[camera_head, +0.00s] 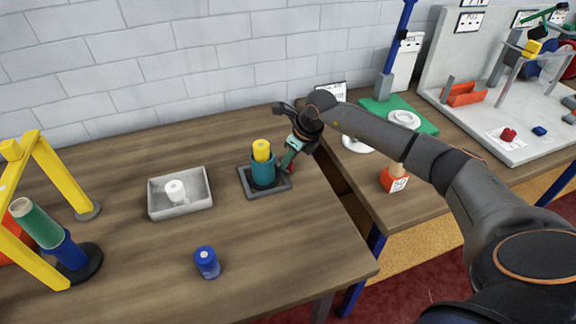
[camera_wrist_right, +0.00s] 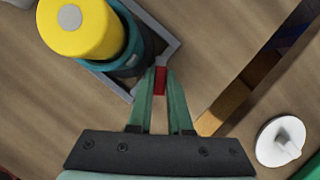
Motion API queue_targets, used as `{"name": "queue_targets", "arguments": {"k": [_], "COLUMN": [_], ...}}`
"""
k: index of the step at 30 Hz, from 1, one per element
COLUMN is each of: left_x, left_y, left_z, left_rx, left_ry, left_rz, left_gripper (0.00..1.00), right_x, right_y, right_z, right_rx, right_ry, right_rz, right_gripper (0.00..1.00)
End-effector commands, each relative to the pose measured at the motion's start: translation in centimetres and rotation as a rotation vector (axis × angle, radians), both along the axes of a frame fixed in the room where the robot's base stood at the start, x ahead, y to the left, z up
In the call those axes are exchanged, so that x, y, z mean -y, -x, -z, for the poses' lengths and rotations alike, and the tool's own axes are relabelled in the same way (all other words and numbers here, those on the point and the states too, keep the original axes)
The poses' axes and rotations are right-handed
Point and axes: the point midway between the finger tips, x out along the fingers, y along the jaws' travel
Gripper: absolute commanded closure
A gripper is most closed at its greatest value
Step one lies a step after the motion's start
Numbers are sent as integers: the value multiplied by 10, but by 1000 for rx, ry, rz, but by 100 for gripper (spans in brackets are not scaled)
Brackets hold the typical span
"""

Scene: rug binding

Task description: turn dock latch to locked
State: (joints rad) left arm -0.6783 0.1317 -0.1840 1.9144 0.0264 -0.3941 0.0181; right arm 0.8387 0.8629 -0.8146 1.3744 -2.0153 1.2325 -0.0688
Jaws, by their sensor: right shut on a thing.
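The dock (camera_head: 275,190) is a dark grey square base on the left table. A teal cup (camera_head: 263,174) stands on it with a yellow cylinder (camera_head: 262,150) upright inside. In the right wrist view the dock's rim (camera_wrist_right: 168,50) and the yellow top (camera_wrist_right: 75,28) show at upper left. The small red latch (camera_wrist_right: 160,80) is at the dock's corner, between my right gripper's fingertips (camera_wrist_right: 160,76). My right gripper (camera_head: 288,164) is shut on this latch, beside the cup. Whether the latch is locked cannot be told. My left gripper is not in view.
A grey tray (camera_head: 178,210) with a white spool (camera_head: 175,190) stands left of the dock. A blue cylinder (camera_head: 207,262) stands in front. A yellow frame (camera_head: 58,170) is at far left. A gap separates the right table, which holds an orange block (camera_head: 394,181).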

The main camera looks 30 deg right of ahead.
Motion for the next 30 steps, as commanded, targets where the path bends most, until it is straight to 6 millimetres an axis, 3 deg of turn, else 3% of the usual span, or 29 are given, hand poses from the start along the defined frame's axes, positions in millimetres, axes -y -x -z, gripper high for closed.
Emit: {"name": "queue_targets", "arguments": {"k": [21,30], "left_x": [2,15], "left_y": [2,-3], "left_z": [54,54], "left_rx": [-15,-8], "left_ry": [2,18], "left_rz": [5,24], "left_gripper": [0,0], "right_x": [2,1], "right_y": [-3,-4], "right_z": [0,-1], "right_rx": [6,6], "right_ry": [-1,0], "right_rz": [-664,-861], "right_gripper": [100,100]}}
